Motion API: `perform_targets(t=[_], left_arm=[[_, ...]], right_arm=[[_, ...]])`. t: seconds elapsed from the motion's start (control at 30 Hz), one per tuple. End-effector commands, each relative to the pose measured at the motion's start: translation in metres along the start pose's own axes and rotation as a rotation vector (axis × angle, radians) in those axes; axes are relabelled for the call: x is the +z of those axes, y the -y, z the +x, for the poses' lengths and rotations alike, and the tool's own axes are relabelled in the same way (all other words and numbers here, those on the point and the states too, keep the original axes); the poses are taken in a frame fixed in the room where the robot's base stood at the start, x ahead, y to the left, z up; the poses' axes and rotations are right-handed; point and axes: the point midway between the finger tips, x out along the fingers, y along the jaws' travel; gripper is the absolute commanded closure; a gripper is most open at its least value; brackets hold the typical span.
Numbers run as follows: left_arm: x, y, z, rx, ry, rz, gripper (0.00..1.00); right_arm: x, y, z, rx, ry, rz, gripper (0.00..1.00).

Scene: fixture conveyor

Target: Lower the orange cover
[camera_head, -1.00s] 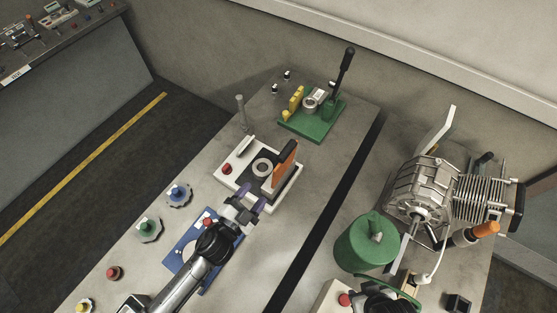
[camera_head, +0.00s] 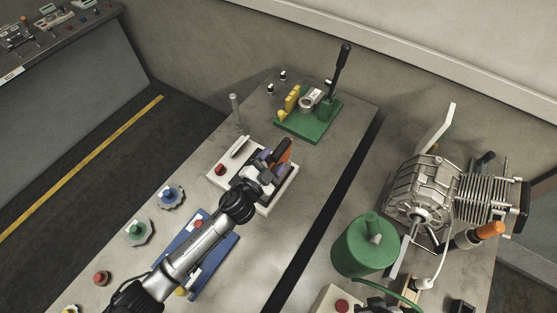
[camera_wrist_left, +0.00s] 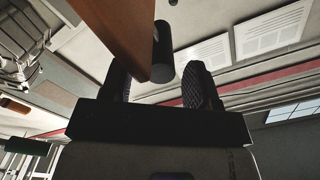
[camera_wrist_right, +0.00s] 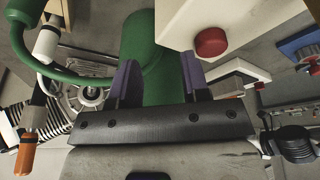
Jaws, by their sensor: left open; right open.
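The orange cover (camera_head: 284,151) stands raised on the white fixture (camera_head: 222,157), which has a red button (camera_head: 220,169). My left gripper (camera_head: 269,164) is at the cover and hides part of it and the middle of the fixture. In the left wrist view the cover (camera_wrist_left: 118,30) fills the upper left, and a dark cylinder (camera_wrist_left: 163,52) beside it lies between the open fingers (camera_wrist_left: 160,85). I cannot tell whether the fingers touch it. My right gripper (camera_wrist_right: 160,78) is open; in its wrist view a green canister (camera_wrist_right: 142,45) shows behind and between the fingers.
A green fixture with a black lever (camera_head: 312,125) stands behind the white one. A blue plate (camera_head: 215,262) lies under my left arm. To the right are the green canister (camera_head: 364,248) and a metal motor (camera_head: 420,190).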

Motion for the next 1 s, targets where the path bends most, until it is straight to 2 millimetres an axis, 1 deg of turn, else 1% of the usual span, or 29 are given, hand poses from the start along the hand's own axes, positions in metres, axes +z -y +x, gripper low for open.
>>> perform_targets(t=[0.13,0.43,1.0], left_arm=[[0.0012,0.0013,0.0037,-0.003,0.002,0.000,0.45],[0.0010,0.0017,0.0042,-0.003,0.003,0.000,0.46],[0.0012,0.0015,0.0040,-0.003,0.003,0.000,1.00]], right_arm=[[0.0004,0.0009,0.0018,-0.002,0.000,0.003,0.57],[0.0000,0.0027,0.0016,-0.007,-0.001,0.009,0.57],[0.0003,0.0019,0.0016,-0.005,-0.001,0.006,0.57]])
